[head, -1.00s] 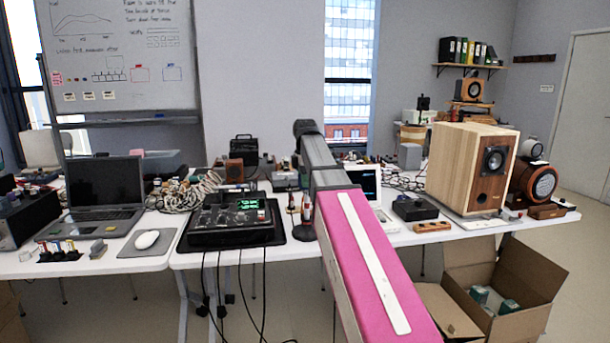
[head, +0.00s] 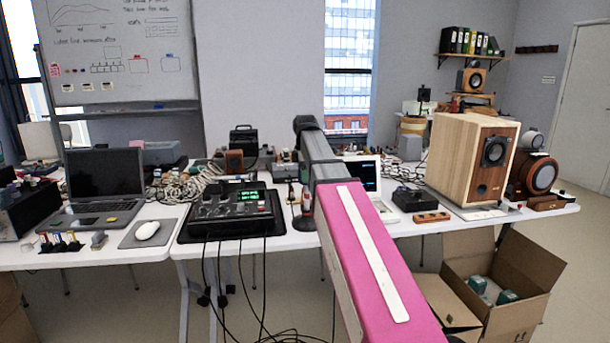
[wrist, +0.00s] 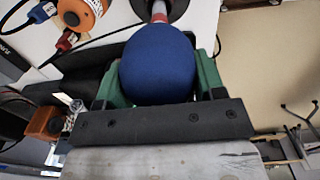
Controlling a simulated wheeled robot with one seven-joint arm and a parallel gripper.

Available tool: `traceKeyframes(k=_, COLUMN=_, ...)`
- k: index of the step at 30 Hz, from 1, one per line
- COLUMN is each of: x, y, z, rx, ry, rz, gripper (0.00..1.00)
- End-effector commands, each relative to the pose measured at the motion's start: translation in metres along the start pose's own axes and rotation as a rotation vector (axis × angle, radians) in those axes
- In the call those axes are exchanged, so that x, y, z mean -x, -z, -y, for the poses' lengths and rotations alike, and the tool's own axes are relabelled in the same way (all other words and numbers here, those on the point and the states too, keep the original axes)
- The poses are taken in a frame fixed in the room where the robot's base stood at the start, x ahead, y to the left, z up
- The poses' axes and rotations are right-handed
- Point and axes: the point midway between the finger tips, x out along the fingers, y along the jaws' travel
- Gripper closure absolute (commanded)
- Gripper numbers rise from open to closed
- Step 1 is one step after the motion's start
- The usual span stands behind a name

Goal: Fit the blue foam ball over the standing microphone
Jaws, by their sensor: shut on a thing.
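The blue foam ball (wrist: 158,68) fills the middle of the wrist view. My gripper (wrist: 162,75) is shut on it, with a green finger on each side. Just beyond the ball, a pale and red upright shaft (wrist: 158,14), apparently the microphone's, rises from a dark round base (wrist: 178,8). The ball hides the shaft's near end, so I cannot tell whether they touch. In the head view, the dark base (head: 304,223) shows on the table beside my arm. My arm hides the gripper and ball there.
A mixer (head: 232,208) with cables stands left of the base. A laptop (head: 104,185) is farther left. A large wooden speaker (head: 460,155) stands at the right. In the wrist view, an orange round object (wrist: 85,15) and plugs lie at upper left.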

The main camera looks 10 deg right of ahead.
Motion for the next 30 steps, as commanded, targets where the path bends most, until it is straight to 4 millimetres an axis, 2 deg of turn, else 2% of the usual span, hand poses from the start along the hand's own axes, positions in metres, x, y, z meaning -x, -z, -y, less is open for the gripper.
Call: traceKeyframes(k=30, x=-0.0069, y=-0.0007, z=0.0, rx=0.0, ry=0.0, rz=0.0, gripper=0.59)
